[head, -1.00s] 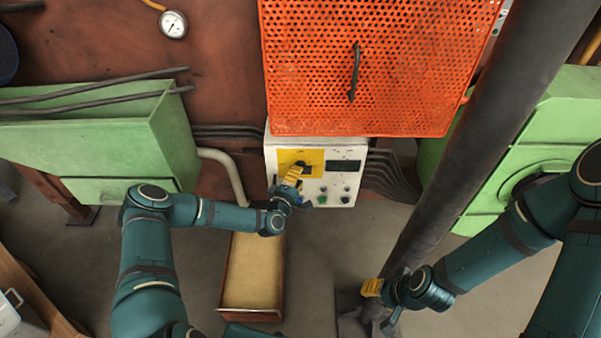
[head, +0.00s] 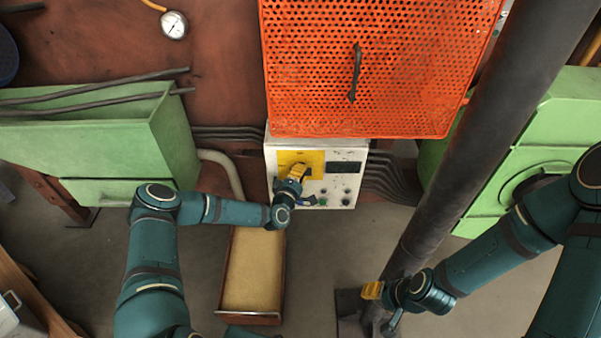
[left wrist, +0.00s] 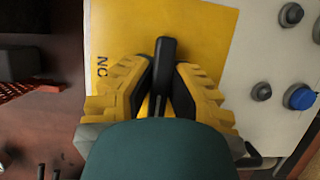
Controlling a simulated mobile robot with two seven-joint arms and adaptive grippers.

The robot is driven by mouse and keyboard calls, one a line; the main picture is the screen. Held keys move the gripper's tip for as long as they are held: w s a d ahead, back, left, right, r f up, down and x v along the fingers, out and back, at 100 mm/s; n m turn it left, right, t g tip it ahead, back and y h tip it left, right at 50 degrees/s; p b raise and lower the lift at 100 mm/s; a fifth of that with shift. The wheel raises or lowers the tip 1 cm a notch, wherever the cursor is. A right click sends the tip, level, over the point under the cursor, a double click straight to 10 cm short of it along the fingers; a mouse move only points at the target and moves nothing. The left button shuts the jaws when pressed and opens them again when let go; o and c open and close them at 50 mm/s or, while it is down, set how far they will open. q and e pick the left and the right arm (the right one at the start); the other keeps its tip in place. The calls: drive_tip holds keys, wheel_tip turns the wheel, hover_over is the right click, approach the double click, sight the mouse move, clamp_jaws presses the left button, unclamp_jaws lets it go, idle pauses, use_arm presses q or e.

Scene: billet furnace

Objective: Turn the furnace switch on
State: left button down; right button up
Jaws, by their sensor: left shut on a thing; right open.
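The furnace switch is a black handle (left wrist: 165,50) on a yellow plate (left wrist: 206,32), seen in the left wrist view. The plate (head: 316,157) also shows in the head view, on the white control box (head: 352,153). My left gripper (left wrist: 163,82) is shut on the black handle, with a yellow-backed finger on each side of it. In the head view my left gripper (head: 297,172) covers most of the switch. My right gripper (head: 377,302) is open and empty, low beside the dark pipe.
An orange mesh guard (head: 390,65) with a dark handle is above the box. A blue button (left wrist: 299,97) and dark knobs (left wrist: 291,15) are beside the plate. A large dark pipe (head: 470,150) stands at the right. A sand-coloured tray (head: 254,275) lies below.

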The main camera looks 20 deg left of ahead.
use_arm(q)
drive_tip(key=shift+r, duration=0.1)
drive_tip(key=shift+r+m+g+p, duration=0.1)
drive_tip(key=shift+m+g+p, duration=0.4)
drive_tip(key=shift+m, duration=0.3)
drive_tip(key=m+g+p, duration=0.1)
drive_tip(key=m, duration=0.2)
drive_tip(key=shift+w+y+p, duration=0.1)
drive_tip(key=shift+y+p, duration=0.2)
drive_tip(key=shift+p, duration=0.1)
drive_tip(key=m+y+p, duration=0.1)
drive_tip(key=m, duration=0.1)
drive_tip(key=m+g+y, duration=0.1)
drive_tip(key=m, duration=0.1)
drive_tip(key=shift+d+g+p, duration=0.1)
drive_tip(key=shift+g+p, duration=0.2)
drive_tip(key=shift+p, duration=0.05)
drive_tip(key=shift+m+g+y, duration=0.4)
drive_tip(key=shift+m+y, duration=0.3)
drive_tip(key=shift+m, duration=0.5)
drive_tip(key=shift+m+g+y, duration=0.3)
drive_tip(key=shift+m+y, duration=0.5)
drive_tip(key=shift+m, duration=0.4)
